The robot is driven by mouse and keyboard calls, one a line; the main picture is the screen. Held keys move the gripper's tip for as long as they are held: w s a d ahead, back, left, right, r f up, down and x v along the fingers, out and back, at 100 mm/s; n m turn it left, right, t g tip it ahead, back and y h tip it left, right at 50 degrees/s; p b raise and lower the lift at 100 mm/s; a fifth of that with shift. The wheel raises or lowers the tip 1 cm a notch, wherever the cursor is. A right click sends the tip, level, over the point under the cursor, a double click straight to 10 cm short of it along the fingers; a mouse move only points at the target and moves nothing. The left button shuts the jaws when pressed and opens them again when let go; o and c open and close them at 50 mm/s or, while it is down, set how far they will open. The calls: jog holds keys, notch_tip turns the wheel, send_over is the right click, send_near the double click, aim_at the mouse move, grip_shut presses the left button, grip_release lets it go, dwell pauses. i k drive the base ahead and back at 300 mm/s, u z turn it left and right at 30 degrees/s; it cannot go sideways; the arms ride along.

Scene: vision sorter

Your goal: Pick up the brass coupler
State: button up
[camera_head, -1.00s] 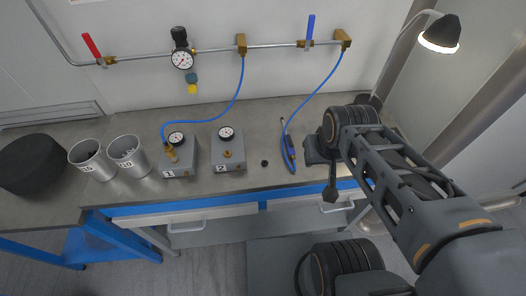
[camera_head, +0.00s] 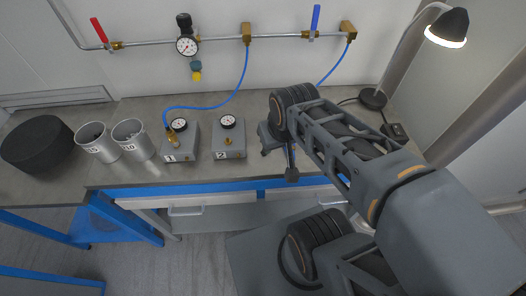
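A brass fitting (camera_head: 172,138) stands on the grey box marked 1 (camera_head: 181,152), at the end of a blue hose. A shorter brass fitting (camera_head: 228,141) sits on the front of the grey box marked 2 (camera_head: 229,152). I cannot tell which brass part is the coupler. My gripper (camera_head: 279,155) is over the bench just right of box 2, apart from both fittings.
Two metal cups (camera_head: 131,140) (camera_head: 98,143) and a black round object (camera_head: 37,145) stand at the left of the bench. A pipe (camera_head: 150,42) with a red valve lever (camera_head: 99,30), a gauge (camera_head: 187,46) and a blue lever (camera_head: 315,18) runs along the wall. A lamp (camera_head: 446,27) stands right.

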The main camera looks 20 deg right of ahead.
aim_at(172, 137)
jog(key=u, duration=0.05)
jog(key=k, duration=0.5)
jog(key=u, duration=1.8)
jog(key=i, duration=1)
jog(key=z, duration=1.35)
